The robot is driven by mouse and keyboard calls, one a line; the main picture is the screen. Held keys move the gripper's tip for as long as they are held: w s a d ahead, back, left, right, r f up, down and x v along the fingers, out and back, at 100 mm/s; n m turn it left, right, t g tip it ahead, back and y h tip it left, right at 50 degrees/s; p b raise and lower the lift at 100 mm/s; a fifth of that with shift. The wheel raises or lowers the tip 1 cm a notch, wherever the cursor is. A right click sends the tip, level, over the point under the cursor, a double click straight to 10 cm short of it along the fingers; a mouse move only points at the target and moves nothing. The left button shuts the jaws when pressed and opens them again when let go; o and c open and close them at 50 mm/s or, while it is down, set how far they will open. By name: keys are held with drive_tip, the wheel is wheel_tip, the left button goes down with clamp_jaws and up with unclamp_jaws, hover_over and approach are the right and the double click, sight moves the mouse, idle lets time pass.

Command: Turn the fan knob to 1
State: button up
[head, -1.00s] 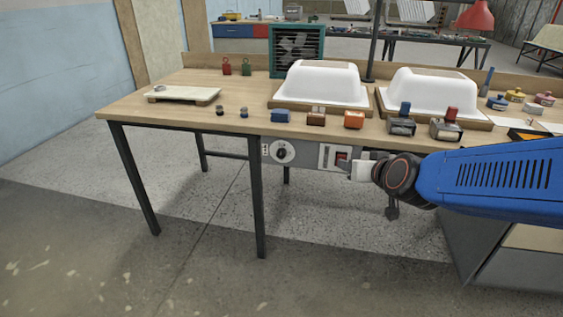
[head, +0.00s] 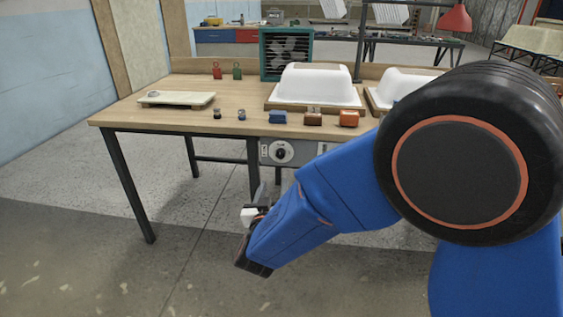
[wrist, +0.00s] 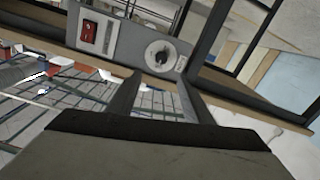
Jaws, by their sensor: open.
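The fan knob (head: 281,152) is a round white dial with a dark centre on the grey control panel (head: 309,149) under the table's front edge. In the wrist view the knob (wrist: 160,55) lies just beyond the fingertips, near the middle, with a red switch (wrist: 89,33) to its left. My gripper (head: 257,203) is below and slightly left of the knob in the head view. In the wrist view my gripper (wrist: 159,86) has its two fingers apart with nothing between them, not touching the knob. My arm hides the panel's right part in the head view.
A green-framed fan (head: 286,53) stands at the table's back. White tub shells (head: 316,86) and small coloured blocks (head: 278,117) sit on top. A table leg (head: 253,165) stands close to my gripper. The floor in front is clear.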

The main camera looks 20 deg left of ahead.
sight(280, 156)
drive_tip(key=x, duration=1.6)
drive_tip(key=shift+w+a+f, duration=0.1)
drive_tip(key=shift+w+a, duration=0.15)
drive_tip(key=shift+w, duration=0.05)
drive_tip(key=c, duration=1.1)
